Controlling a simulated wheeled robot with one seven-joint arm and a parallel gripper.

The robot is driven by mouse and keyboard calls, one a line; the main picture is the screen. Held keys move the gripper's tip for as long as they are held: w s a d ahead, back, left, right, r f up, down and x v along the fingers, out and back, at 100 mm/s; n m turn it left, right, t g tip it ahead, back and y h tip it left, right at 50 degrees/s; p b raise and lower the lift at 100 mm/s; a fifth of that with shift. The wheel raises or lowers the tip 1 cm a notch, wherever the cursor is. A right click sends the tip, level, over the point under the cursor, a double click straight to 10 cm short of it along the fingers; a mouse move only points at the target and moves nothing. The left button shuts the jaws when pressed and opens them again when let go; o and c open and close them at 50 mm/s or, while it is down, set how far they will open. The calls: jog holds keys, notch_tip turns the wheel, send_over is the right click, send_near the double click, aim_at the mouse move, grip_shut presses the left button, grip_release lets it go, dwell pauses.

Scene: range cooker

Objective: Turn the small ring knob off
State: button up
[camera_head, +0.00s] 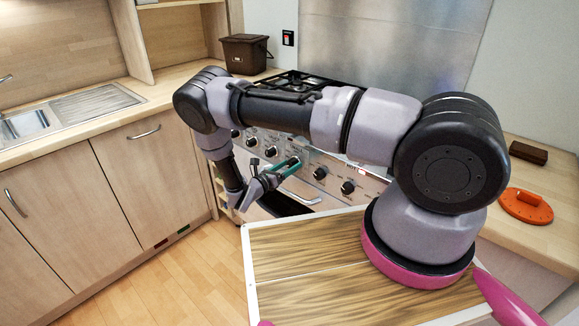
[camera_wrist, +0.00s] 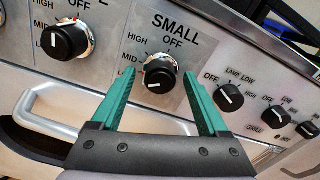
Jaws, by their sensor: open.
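The small ring knob (camera_wrist: 159,76) is a black knob with a silver collar, under the label SMALL, in the wrist view. OFF is printed above it, with HIGH, MID and LOW down its left side. A white mark shows low on its face; its exact setting is hard to read. My gripper (camera_wrist: 158,78) is open, its two teal fingers on either side of the knob in the picture. Contact cannot be told. In the head view my gripper (camera_head: 289,167) is at the cooker's front panel and covers this knob.
Another black knob (camera_wrist: 68,41) is to the left, and a LAMP/LOW knob (camera_wrist: 229,97) is to the right. An oven door handle (camera_wrist: 45,102) runs below the panel. An orange round object (camera_head: 526,207) lies on the right counter. Open floor (camera_head: 165,285) is to the left.

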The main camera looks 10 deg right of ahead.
jog(key=shift+w+d, duration=0.15)
jog(key=shift+d, duration=0.05)
grip_shut()
